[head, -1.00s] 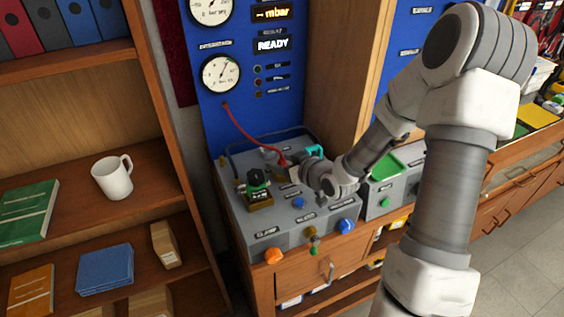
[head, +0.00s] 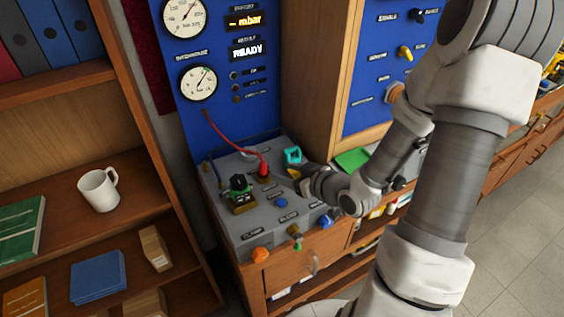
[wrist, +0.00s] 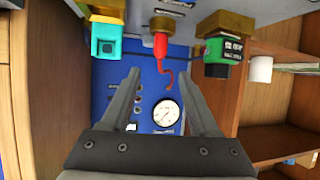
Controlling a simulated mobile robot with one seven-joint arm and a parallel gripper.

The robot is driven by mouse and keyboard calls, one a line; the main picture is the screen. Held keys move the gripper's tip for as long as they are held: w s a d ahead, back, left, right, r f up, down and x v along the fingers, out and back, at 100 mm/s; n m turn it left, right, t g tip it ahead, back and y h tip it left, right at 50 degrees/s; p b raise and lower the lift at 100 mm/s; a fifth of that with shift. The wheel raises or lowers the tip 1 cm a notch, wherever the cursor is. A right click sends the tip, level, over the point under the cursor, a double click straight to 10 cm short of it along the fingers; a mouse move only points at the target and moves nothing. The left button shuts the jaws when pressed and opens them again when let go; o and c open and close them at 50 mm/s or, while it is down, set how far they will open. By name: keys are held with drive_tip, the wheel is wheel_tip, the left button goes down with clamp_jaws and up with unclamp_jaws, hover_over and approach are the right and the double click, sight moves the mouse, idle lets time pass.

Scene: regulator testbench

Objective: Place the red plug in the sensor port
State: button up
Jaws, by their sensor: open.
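The red plug (head: 263,169) stands upright on the grey bench top, with its red cable running up to the blue gauge panel. In the wrist view, the red plug (wrist: 160,45) sits at a brass fitting (wrist: 162,22), apparently seated in it; I cannot read which port this is. My gripper (wrist: 160,72) is open and empty, its fingers apart on either side of the view and clear of the plug. In the head view, my gripper (head: 291,174) is just right of the plug, its fingertips partly hard to make out.
A teal connector (head: 292,156) stands behind my gripper and a green-and-black connector (head: 240,186) stands left of the plug. Blue (head: 281,203) and orange (head: 260,254) knobs are nearer the front. A wooden shelf with a white mug (head: 99,190) is at left.

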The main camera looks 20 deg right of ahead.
drive_tip(key=shift+s+d+r+p, duration=0.1)
drive_tip(key=shift+s+p, duration=0.2)
drive_tip(key=shift+p, duration=0.05)
drive_tip(key=shift+d, duration=0.1)
idle(0.4)
